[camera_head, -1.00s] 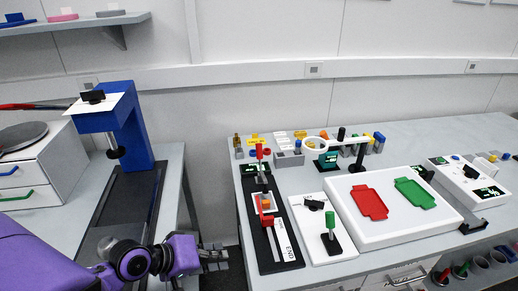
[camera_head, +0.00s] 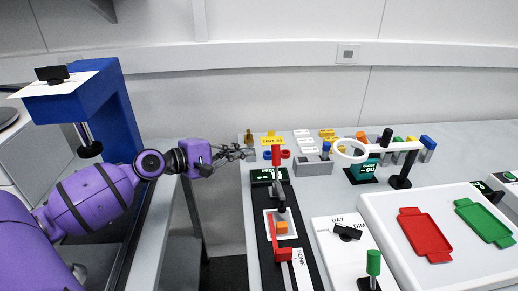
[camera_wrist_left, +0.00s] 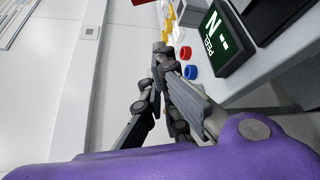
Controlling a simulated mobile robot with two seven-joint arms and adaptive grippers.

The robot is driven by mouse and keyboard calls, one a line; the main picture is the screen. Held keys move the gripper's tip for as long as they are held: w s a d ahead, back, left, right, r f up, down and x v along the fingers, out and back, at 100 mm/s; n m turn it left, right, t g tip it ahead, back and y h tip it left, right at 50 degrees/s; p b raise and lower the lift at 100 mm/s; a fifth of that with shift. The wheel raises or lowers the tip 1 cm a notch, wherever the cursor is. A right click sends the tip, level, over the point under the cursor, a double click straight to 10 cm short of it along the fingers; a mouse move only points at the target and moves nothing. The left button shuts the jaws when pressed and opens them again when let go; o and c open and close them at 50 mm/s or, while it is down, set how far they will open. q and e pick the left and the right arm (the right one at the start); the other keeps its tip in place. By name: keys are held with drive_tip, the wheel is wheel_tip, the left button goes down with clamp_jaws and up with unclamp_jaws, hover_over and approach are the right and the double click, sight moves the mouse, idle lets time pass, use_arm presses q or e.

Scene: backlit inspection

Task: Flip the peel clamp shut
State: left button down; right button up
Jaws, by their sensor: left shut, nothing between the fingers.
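The peel fixture stands on a black rail base (camera_head: 302,232) at the left side of the bench. A red handle (camera_head: 276,163) stands upright at its far end, above a dark rod. A second red part (camera_head: 277,235) stands nearer, beside an orange block (camera_head: 281,227) on a white plate. I cannot tell for sure which red part is the clamp's lever. The peel display (camera_wrist_left: 215,40) is close in the left wrist view. My left gripper (camera_head: 250,154) is shut and empty, left of the upright red handle and apart from it. It also shows in the left wrist view (camera_wrist_left: 163,52).
A white box with a black knob (camera_head: 347,231) and a green handle (camera_head: 373,263) is to the right. A gap separates the two benches.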

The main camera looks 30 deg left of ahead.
use_arm(q)
drive_tip(key=x, duration=0.6)
drive_tip(key=shift+w+p, duration=0.15)
drive_tip(key=shift+p, duration=0.15)
drive_tip(key=shift+s+d+r+p, duration=0.35)
drive_tip(key=shift+s+d+p, duration=0.35)
drive_tip(key=shift+p, duration=0.15)
drive_tip(key=shift+s+d+r+p, duration=0.3)
drive_tip(key=shift+s+d+p, duration=0.35)
drive_tip(key=shift+p, duration=0.2)
use_arm(e)
drive_tip(key=shift+w+a+r, duration=0.1)
drive_tip(key=shift+w+r, duration=0.2)
drive_tip(key=shift+r, duration=0.75)
drive_tip(key=shift+w+r, duration=0.25)
drive_tip(key=shift+r, duration=0.75)
use_arm(q)
drive_tip(key=shift+s+d+r+m+t+p, duration=0.3)
drive_tip(key=shift+s+d+r+m+t, duration=0.25)
drive_tip(key=shift+s+r+m, duration=0.3)
use_arm(e)
drive_tip(key=shift+w+r, duration=0.35)
drive_tip(key=shift+w+t, duration=0.15)
drive_tip(key=shift+t, duration=0.15)
use_arm(q)
drive_tip(key=v, duration=1.2)
